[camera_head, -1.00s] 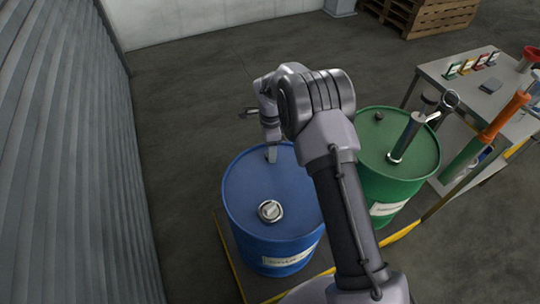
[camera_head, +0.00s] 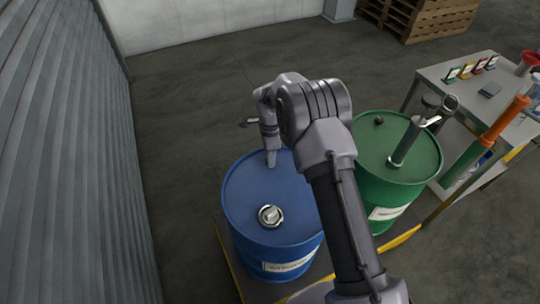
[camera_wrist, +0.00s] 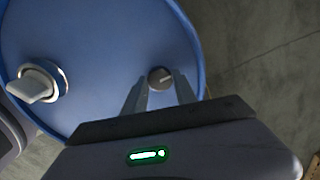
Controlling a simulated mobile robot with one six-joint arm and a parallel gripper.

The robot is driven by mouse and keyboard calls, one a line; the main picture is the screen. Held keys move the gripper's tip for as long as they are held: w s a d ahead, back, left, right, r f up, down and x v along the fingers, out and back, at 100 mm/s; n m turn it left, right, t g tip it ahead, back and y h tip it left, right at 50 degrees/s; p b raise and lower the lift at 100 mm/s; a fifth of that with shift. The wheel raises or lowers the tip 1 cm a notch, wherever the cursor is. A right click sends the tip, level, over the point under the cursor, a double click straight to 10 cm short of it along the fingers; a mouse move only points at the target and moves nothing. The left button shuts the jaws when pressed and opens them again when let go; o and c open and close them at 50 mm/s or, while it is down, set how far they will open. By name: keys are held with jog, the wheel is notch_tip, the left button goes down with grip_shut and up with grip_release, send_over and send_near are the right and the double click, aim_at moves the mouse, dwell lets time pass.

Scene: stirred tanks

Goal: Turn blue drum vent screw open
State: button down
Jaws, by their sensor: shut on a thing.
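The blue drum (camera_head: 245,190) stands upright left of my arm, its top facing up. On its lid, a larger silver bung cap (camera_head: 270,215) sits toward the near side; in the wrist view the same cap (camera_wrist: 38,85) is at the left. The small round grey vent screw (camera_wrist: 160,77) with a slot-like mark is near the lid's edge in the wrist view. My gripper (camera_wrist: 161,90) has its two fingers on either side of the screw, shut on it. In the head view my gripper (camera_head: 271,158) points down at the far part of the lid and hides the screw.
A green drum (camera_head: 400,150) with a pump tube (camera_head: 408,140) stands close at the right. A table (camera_head: 455,75) with small cards is beyond it. A corrugated wall (camera_head: 60,160) runs along the left. Floor behind the blue drum is clear.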

jog(key=n+p, duration=0.1)
jog(key=n, duration=0.3)
jog(key=n+p, duration=0.1)
jog(key=n, duration=0.3)
jog(key=shift+n, duration=0.4)
jog(key=n+p, duration=0.1)
jog(key=n, duration=0.3)
jog(key=shift+n, duration=0.3)
jog(key=shift+n+p, duration=0.4)
jog(key=shift+n, duration=1.9)
jog(key=c, duration=1)
grip_release()
